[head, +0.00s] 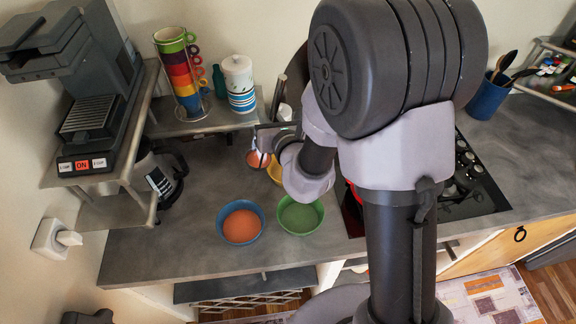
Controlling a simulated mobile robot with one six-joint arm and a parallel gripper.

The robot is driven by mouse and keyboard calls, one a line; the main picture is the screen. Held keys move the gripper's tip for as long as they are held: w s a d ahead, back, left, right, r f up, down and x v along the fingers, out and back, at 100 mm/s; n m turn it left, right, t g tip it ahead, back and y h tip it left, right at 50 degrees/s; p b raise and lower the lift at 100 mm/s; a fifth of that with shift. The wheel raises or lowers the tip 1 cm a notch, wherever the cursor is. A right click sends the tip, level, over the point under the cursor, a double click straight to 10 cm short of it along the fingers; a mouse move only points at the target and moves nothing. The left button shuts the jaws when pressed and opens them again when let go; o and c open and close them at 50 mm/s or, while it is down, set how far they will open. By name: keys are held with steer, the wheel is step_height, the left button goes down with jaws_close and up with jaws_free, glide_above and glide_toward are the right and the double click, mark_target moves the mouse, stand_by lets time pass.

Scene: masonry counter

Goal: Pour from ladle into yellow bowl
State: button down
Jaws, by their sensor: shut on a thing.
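The yellow bowl (274,175) sits on the grey counter behind the green bowl; only its left part shows, the rest is hidden behind my arm. My gripper (268,140) is shut on the ladle, above and just behind the yellow bowl; my wrist hides much of the grip. What looks like the ladle's cup (258,160) shows orange contents close to the left of the yellow bowl. I cannot tell its tilt or whether it touches the bowl.
A blue bowl (241,224) with orange contents and a green bowl (300,216) stand in front. A cup rack (185,75) and a striped canister (239,83) stand behind, a coffee machine (92,115) at left. A stove (470,185) is at right. The front-left counter is clear.

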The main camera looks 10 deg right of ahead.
steer(key=shift+w+d, duration=0.1)
steer(key=shift+d, duration=0.1)
steer(key=shift+d, duration=0.35)
steer(key=shift+d+f+m+y+b, duration=0.15)
steer(key=shift+d+m+b, duration=0.25)
steer(key=shift+d, duration=0.5)
steer(key=shift+d+r+m+y+b, duration=0.1)
steer(key=shift+d+m+y+b, duration=0.2)
steer(key=shift+d, duration=0.6)
steer(key=shift+d+f+b, duration=0.3)
steer(key=shift+d+b, duration=0.15)
steer(key=shift+d, duration=0.1)
steer(key=shift+d+f, duration=0.1)
steer(key=shift+d, duration=0.15)
steer(key=shift+d+f+m+t, duration=0.1)
steer(key=shift+m+t, duration=0.2)
steer(key=shift+d+f+b, duration=0.1)
steer(key=shift+d+b, duration=0.2)
steer(key=shift+b, duration=0.1)
steer(key=shift+d+f, duration=0.1)
steer(key=shift+d, duration=0.1)
